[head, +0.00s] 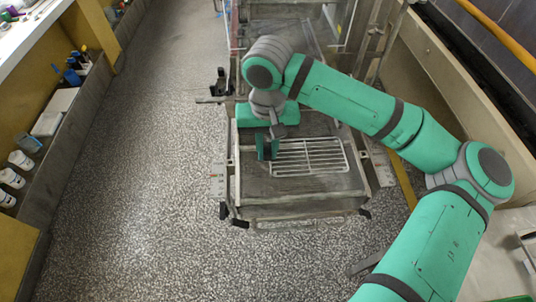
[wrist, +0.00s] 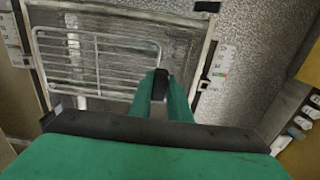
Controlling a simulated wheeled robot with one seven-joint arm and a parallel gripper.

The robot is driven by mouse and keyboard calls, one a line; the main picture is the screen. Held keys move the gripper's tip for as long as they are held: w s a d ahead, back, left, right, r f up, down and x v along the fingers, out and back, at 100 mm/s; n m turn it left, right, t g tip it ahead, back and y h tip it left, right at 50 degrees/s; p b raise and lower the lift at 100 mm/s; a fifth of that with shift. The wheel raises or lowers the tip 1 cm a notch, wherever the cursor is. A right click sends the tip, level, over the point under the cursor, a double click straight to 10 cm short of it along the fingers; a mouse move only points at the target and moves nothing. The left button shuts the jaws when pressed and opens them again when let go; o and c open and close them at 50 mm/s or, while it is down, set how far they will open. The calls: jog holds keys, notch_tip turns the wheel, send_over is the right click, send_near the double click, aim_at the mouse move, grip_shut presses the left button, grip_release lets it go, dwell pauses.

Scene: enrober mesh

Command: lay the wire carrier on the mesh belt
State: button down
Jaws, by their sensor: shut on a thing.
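The wire carrier (head: 309,157) is a pale rectangular wire grid with parallel bars. It is over the grey mesh belt (head: 252,187) of the machine and looks roughly level. My gripper (head: 267,149) is shut on the carrier's left end in the head view. In the wrist view the gripper (wrist: 161,84) hides a small part of the rim, and the carrier (wrist: 97,62) extends left from it over the belt (wrist: 180,40). I cannot tell whether the carrier touches the belt or hangs just above it.
The machine frame's front rail (head: 300,212) and side panel with coloured buttons (head: 217,180) edge the belt. Speckled floor (head: 140,170) lies free to the left. A shelf with white tubs (head: 20,160) stands at far left. A beige wall runs along the right.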

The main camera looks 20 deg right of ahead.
jog(key=shift+w+f, duration=0.2)
jog(key=shift+f, duration=0.05)
jog(key=shift+w+d+f, duration=0.1)
jog(key=shift+w+f, duration=0.05)
jog(key=shift+f, duration=0.8)
jog(key=shift+w+d+f, duration=0.1)
jog(key=shift+w+f, duration=0.05)
jog(key=shift+f, duration=0.75)
jog(key=c, duration=1.7)
grip_release()
jog(key=shift+o, duration=0.2)
notch_tip(320, 180, up, 12)
jog(key=shift+r, duration=0.1)
